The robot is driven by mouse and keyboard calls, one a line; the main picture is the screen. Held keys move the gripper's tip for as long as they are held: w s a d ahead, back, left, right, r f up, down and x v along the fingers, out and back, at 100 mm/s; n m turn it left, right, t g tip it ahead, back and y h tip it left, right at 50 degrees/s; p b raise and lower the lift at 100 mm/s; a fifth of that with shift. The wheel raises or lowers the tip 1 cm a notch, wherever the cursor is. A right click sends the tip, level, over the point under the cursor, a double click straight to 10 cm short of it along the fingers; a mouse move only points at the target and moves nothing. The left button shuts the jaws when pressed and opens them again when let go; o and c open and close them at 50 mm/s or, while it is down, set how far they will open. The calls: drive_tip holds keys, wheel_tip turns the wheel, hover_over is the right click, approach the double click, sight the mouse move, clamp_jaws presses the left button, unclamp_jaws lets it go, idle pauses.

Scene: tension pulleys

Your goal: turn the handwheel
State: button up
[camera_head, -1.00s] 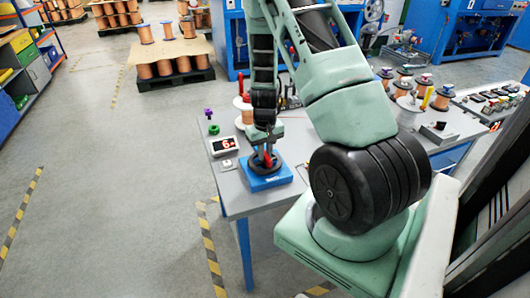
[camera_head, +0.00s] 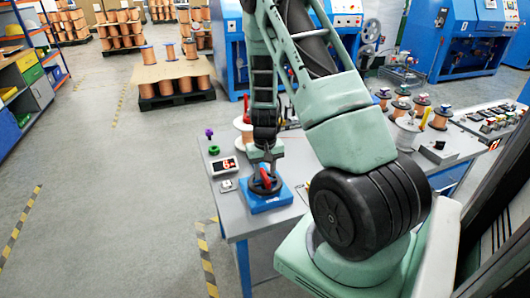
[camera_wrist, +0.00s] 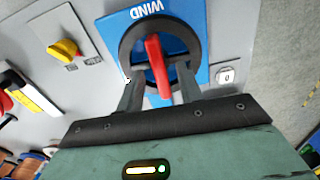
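The handwheel (camera_head: 275,189) is a black ring on a blue box (camera_head: 268,204) at the near left part of the grey table. The wrist view shows the ring (camera_wrist: 127,45) with a red bar (camera_wrist: 155,62) across it, and the blue plate (camera_wrist: 194,18) reads "WIND". My gripper (camera_wrist: 160,78) reaches over the near side of the wheel. Its two dark fingers stand apart on either side of the red bar, with gaps visible at both sides. In the head view my gripper (camera_head: 265,165) is above the wheel, partly hiding it.
A yellow knob (camera_wrist: 64,49) is on the panel in the wrist view. Copper spools (camera_head: 402,103) and a control panel (camera_head: 492,125) lie to the right. Floor at the left is clear.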

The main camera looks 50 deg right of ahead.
sight(265, 175)
wheel_tip(265, 175, up, 17)
drive_tip(key=shift+f, duration=0.2)
drive_tip(key=shift+a, duration=0.1)
idle(0.6)
drive_tip(key=s+a+r+n+y, duration=0.15)
drive_tip(key=a+n, duration=0.25)
drive_tip(key=a, duration=1)
drive_tip(key=a+r+n, duration=0.2)
drive_tip(key=a+n, duration=0.1)
drive_tip(key=a, duration=1.1)
drive_tip(key=s+a+r+n, duration=0.1)
drive_tip(key=s+a+n, duration=0.6)
drive_tip(key=s+a, duration=0.5)
drive_tip(key=s+h, duration=0.1)
drive_tip(key=s, duration=0.2)
drive_tip(key=shift+s+a+r+n, duration=0.15)
drive_tip(key=shift+s+a+n, duration=0.1)
drive_tip(key=shift+s+n, duration=0.1)
